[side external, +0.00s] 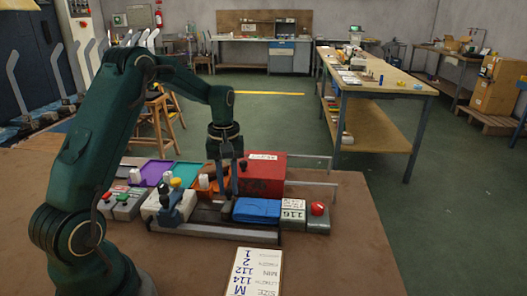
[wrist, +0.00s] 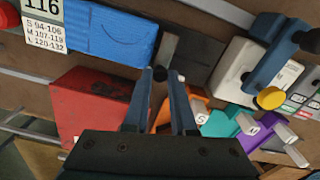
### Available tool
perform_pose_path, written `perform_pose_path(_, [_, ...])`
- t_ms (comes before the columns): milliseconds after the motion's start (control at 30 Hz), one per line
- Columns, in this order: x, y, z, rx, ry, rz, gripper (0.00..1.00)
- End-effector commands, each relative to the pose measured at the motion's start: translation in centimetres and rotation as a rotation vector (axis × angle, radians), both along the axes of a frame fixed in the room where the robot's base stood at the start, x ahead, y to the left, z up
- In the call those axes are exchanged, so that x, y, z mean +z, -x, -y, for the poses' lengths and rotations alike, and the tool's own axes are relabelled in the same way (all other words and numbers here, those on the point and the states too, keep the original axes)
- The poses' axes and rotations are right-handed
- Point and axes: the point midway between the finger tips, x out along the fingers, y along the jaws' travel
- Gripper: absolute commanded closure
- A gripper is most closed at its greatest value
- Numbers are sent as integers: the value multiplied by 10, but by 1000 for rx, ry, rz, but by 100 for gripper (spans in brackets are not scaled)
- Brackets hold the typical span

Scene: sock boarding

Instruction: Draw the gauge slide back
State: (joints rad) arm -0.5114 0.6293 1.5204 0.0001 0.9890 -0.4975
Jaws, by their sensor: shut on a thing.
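A grey plate (wrist: 183,46) shows beyond the fingertips, next to the blue cloth (wrist: 118,36). The gripper is shut on the knob, though the contact is partly hidden. A display (side external: 292,214) reads 116.
A red box (side external: 263,176) stands close behind the gripper. Purple (side external: 152,173), green (side external: 186,174) and orange trays hold white tabs. A red button (side external: 317,208) is at the right end. A size card (side external: 254,272) lies in front. The bench at front right is clear.

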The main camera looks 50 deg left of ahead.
Motion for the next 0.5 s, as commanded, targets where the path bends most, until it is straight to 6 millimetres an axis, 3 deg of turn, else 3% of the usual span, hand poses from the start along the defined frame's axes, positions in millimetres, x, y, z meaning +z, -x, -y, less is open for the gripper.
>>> perform_pose_path(267, [1, 1, -2, 2, 0, 2, 100])
perform_pose_path(500, [2, 26, -28, 8, 0, 1, 100])
